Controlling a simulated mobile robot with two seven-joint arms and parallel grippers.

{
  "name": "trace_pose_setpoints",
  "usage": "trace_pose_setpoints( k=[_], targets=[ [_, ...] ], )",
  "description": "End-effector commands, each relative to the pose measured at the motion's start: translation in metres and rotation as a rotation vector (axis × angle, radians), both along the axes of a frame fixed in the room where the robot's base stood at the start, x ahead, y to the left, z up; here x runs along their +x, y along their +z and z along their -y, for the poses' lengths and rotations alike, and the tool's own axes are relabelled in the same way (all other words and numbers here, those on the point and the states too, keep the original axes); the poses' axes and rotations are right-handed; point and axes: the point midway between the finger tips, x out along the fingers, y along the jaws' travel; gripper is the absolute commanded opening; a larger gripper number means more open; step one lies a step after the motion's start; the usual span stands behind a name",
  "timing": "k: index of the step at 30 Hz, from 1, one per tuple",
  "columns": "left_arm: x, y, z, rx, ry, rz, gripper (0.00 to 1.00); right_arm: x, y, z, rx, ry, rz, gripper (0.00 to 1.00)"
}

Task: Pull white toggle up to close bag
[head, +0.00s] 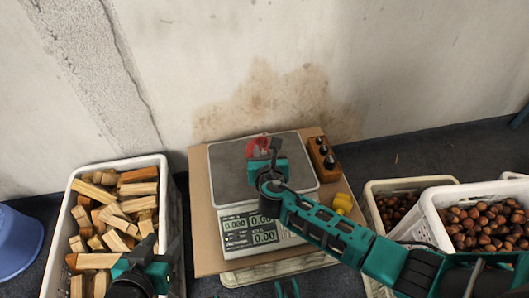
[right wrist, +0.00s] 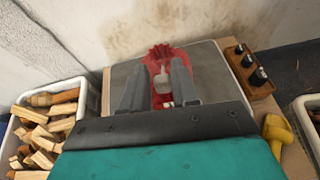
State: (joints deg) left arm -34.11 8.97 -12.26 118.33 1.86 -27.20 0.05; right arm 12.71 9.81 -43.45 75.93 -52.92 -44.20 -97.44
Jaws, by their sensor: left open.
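A small red net bag (head: 257,146) stands on the metal plate of the scale (head: 229,176). In the right wrist view the bag (right wrist: 160,52) shows its frilled red top, with the white toggle (right wrist: 162,86) below it. My right gripper (head: 273,148) is over the scale at the bag, hiding part of it. In the right wrist view its two fingers (right wrist: 160,75) are apart, with the toggle showing in the gap between them. I cannot tell whether either finger touches it. My left gripper (head: 149,246) is open and empty by the wood crate.
A white crate (head: 51,236) of wood blocks stands at left, beside a blue bucket (head: 17,242). A wooden block with dark knobs (head: 322,157) and a yellow object (head: 342,203) lie right of the scale. Crates of chestnuts (head: 482,222) stand at right. The wall is close behind.

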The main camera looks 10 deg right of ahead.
Motion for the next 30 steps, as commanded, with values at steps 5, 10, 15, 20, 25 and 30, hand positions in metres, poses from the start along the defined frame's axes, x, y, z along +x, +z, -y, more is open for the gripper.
trace_pose_setpoints(
  k=[5,10,15,20,25,30],
  targets=[
    [0.000,0.000,0.000,0.000,0.000,-0.001,0.53,0.000,0.000,0.000,0.000,0.000,-0.001,0.47],
    [0.000,0.000,0.000,-0.001,0.000,0.000,0.53,0.000,0.000,0.000,0.000,0.000,-0.001,0.47],
    [0.000,0.005,0.001,-0.004,0.001,0.000,0.53,-0.006,0.003,-0.001,0.001,0.001,-0.003,0.47],
    [0.001,0.019,0.002,-0.008,0.004,0.001,0.53,-0.030,0.015,-0.003,0.001,0.002,-0.003,0.47],
    [0.002,0.035,0.003,-0.012,0.006,0.004,0.53,-0.066,0.029,-0.006,0.001,0.001,-0.004,0.47],
    [0.003,0.045,0.003,-0.012,0.006,0.007,0.53,-0.096,0.042,-0.010,0.001,0.001,-0.003,0.47]
  ],
)
